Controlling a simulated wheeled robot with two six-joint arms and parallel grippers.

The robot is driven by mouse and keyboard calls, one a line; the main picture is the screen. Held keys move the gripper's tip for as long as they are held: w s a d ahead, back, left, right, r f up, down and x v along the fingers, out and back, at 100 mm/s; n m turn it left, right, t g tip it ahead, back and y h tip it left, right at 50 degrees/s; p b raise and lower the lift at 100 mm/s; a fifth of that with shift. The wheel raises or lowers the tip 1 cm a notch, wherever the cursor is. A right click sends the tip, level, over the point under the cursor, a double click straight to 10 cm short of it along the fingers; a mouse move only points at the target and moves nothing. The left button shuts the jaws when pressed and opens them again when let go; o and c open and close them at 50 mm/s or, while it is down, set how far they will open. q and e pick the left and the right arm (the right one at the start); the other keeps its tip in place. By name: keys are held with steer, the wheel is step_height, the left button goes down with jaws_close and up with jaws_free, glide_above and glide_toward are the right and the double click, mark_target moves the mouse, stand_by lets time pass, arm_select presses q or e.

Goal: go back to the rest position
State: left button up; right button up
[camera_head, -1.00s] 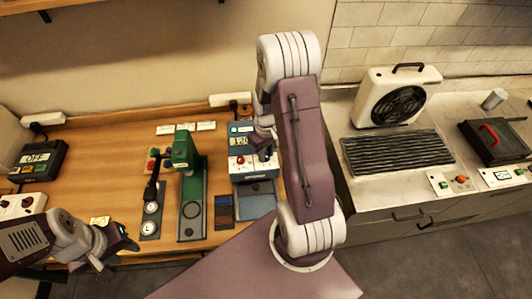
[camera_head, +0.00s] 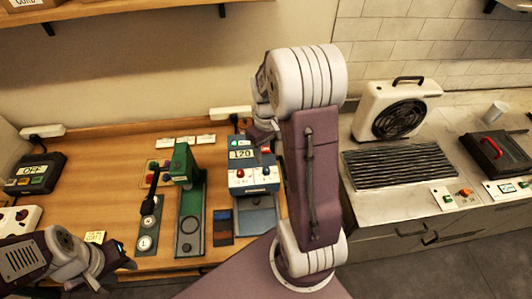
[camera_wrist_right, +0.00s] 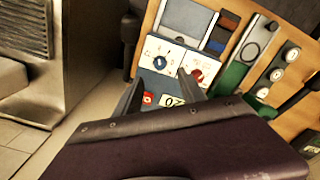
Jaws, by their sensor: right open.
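My right arm (camera_head: 312,165) rises through the middle of the head view and folds back at a white elbow. My right gripper (camera_head: 262,132) is partly hidden behind that arm, near the blue and white box with a display reading 120 (camera_head: 241,178). In the right wrist view, my right gripper (camera_wrist_right: 162,95) is open, with nothing seen between its fingers, and the same box (camera_wrist_right: 178,62) shows beyond them. My left gripper (camera_head: 118,262) is low at the left over the table's front edge; its finger gap is not clear.
On the wooden table (camera_head: 110,170) stand a green press (camera_head: 187,190), a dark device reading OFF (camera_head: 35,174) and a dial strip (camera_head: 148,230). A fan (camera_head: 398,110), ribbed mat (camera_head: 392,168) and dark case with red handle (camera_head: 498,152) occupy the right counter.

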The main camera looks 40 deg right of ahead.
steer(key=shift+r, duration=0.45)
steer(key=shift+n, duration=0.5)
steer(key=a+f+b, duration=0.1)
steer(key=b, duration=0.1)
steer(key=w+a+f+b, duration=0.1)
steer(key=a+f+b, duration=0.1)
steer(key=shift+n, duration=0.6)
steer(key=a+f+b, duration=0.1)
steer(key=s+a+f+b, duration=0.1)
steer(key=a+f+b, duration=0.1)
steer(key=a+b, duration=0.1)
steer(key=shift+s+f, duration=0.25)
steer(key=shift+s, duration=0.05)
steer(key=s+a+f+m+t+b, duration=0.1)
steer(key=s+a+f+m+b, duration=0.2)
steer(key=s+a+f, duration=0.3)
steer(key=shift+s+f, duration=0.4)
steer(key=shift+s, duration=0.35)
